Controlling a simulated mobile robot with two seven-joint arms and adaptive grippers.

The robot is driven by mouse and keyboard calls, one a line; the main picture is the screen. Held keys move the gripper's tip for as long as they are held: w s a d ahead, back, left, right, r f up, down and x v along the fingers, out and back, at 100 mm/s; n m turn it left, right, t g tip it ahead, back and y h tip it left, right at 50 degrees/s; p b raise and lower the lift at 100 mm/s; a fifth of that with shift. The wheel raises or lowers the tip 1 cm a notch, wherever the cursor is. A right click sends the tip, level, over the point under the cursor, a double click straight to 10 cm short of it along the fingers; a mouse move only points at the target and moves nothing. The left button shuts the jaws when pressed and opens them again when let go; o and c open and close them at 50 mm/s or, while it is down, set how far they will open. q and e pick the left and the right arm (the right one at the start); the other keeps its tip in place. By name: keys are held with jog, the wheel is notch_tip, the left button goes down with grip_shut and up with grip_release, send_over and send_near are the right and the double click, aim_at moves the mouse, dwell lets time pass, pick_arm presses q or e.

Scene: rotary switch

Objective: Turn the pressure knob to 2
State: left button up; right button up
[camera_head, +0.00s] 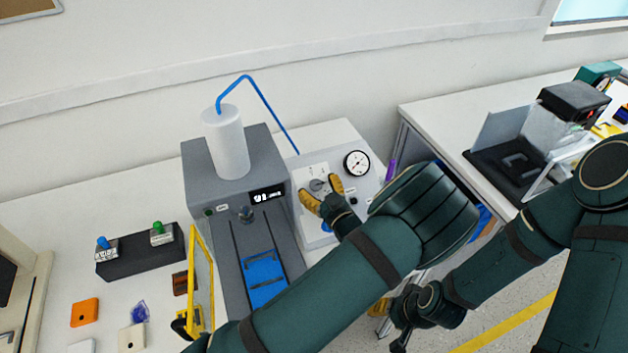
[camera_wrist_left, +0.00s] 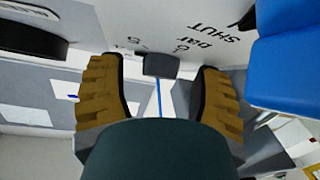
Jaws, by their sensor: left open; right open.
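The pressure knob (camera_head: 317,185) is a small grey knob on the white panel (camera_head: 305,170), left of a round gauge (camera_head: 357,163). My left gripper (camera_head: 322,192) is open at the panel, with its yellow fingers on either side of the knob. In the left wrist view the dark knob (camera_wrist_left: 161,66) sits between the two ribbed fingers, with gaps showing on both sides. Upside-down lettering "SHUT", "bar" and "8" shows beside it. The knob's pointer direction cannot be made out. My right gripper (camera_head: 379,306) is low, beyond the bench, partly hidden by my arms.
Left of the panel stands a grey machine (camera_head: 196,165) with a white cylinder (camera_head: 226,145) and blue tube. A yellow frame (camera_head: 202,285) and a black box with switches (camera_head: 140,258) are further left. A second table (camera_head: 445,125) stands right, across a gap.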

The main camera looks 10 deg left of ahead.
pick_arm(q)
jog(key=shift+w+a, duration=0.1)
dwell(0.3)
grip_shut()
jog(key=shift+w+n+g+y+b, duration=0.1)
jog(key=shift+n+g+y+b, duration=0.5)
jog(key=shift+n, duration=0.5)
jog(key=shift+w+n+g+y+b, duration=0.1)
jog(key=shift+n+g+y+b, duration=0.3)
jog(key=shift+n+g+b, duration=0.55)
jog(key=shift+r+n+g+y+b, duration=0.15)
jog(key=shift+n+g+y+b, duration=0.4)
jog(key=shift+n+g, duration=1.1)
jog(key=shift+n, duration=0.4)
